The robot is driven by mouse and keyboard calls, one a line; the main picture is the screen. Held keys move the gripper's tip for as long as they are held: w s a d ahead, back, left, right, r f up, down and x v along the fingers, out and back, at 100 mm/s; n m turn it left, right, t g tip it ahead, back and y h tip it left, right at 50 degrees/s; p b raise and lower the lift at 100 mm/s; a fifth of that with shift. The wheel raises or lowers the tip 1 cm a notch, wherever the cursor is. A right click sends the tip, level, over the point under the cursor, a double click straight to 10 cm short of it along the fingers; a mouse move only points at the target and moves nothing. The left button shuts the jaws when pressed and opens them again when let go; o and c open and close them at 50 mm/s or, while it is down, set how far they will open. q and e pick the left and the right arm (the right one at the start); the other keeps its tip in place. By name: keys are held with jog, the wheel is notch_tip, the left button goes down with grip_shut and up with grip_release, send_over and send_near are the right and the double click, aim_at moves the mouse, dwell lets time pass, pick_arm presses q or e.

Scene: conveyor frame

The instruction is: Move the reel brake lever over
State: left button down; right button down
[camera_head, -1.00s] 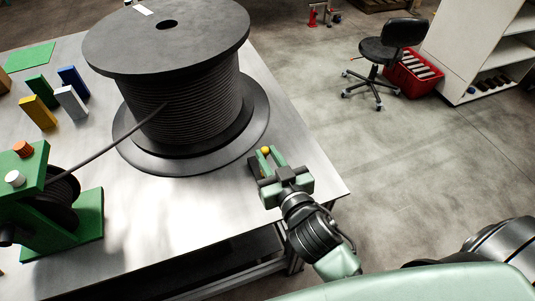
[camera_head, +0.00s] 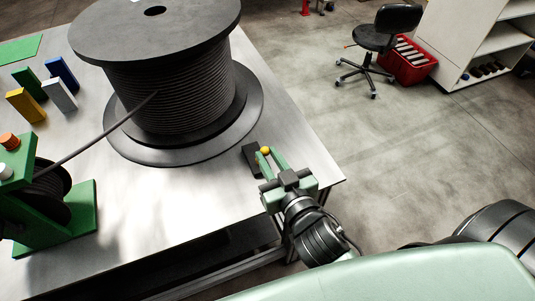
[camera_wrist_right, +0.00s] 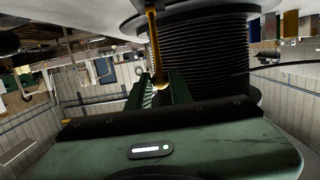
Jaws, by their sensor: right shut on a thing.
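The large dark reel (camera_head: 165,100) stands on the metal table, wound with black cable. The brake lever is a yellow rod (camera_wrist_right: 153,45) with a round yellow knob, seen in the right wrist view. In the head view only its knob (camera_head: 265,150) shows clearly, beside a dark block (camera_head: 251,157) near the reel's lower flange. My right gripper (camera_head: 270,155) is shut on the knob, its green fingers on either side; it also shows in the right wrist view (camera_wrist_right: 160,88). The rod's lower part is hidden in the head view. My left gripper is not in view.
A green stand with a small cable spool (camera_head: 52,195) is at the left, joined to the reel by a taut cable (camera_head: 95,138). Several coloured blocks (camera_head: 62,95) stand behind it. The table's right edge (camera_head: 300,120) is close to my right gripper.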

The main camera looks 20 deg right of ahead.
jog(key=shift+s+f+b, duration=0.5)
jog(key=shift+s+f, duration=0.15)
jog(key=shift+s, duration=0.35)
jog(key=c, duration=1.2)
grip_release()
jog(key=shift+r, duration=0.1)
jog(key=shift+s, duration=0.1)
